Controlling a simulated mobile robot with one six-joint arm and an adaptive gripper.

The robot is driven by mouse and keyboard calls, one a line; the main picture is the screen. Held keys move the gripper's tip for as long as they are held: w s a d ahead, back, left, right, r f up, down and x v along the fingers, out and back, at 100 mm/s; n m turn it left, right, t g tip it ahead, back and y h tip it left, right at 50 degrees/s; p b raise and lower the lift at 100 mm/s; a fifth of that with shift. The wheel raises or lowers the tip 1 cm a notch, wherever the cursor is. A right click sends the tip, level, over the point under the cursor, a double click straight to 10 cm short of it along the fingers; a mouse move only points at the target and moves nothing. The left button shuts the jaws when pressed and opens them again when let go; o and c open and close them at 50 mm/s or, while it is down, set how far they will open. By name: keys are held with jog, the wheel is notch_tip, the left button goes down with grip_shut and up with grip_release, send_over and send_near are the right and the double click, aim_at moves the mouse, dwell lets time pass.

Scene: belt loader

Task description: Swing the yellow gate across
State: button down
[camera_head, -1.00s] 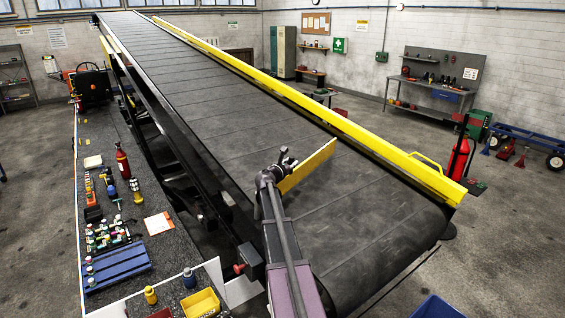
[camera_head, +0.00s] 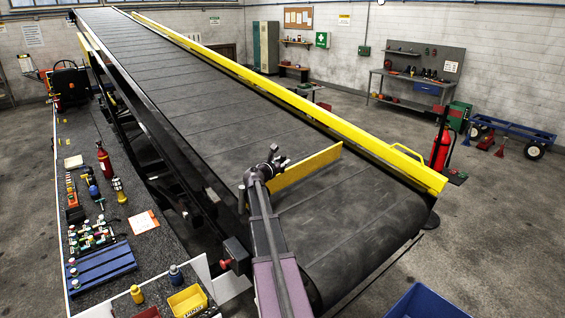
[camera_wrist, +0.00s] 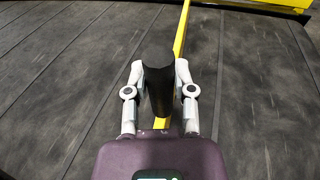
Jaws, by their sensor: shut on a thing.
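The yellow gate (camera_head: 308,168) is a flat panel standing over the near end of the dark conveyor belt (camera_head: 220,130). It slants across part of the belt, and its far end points toward the yellow side rail (camera_head: 290,97). My gripper (camera_head: 270,163) is at the gate's near part. In the wrist view my gripper (camera_wrist: 159,88) is shut on a black upright handle (camera_wrist: 157,75), with one finger on each side. The gate's yellow top edge (camera_wrist: 182,32) runs away beyond the handle. The handle hides part of the gate.
A bench (camera_head: 145,265) with bottles, tools, a blue rack and a yellow bin (camera_head: 188,300) runs along the left. A red extinguisher (camera_head: 441,148) stands right of the belt. A blue bin (camera_head: 425,302) sits at the lower right. The belt surface is otherwise clear.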

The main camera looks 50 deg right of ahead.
jog(key=shift+c, duration=2.2)
grip_release()
jog(key=shift+r, duration=0.1)
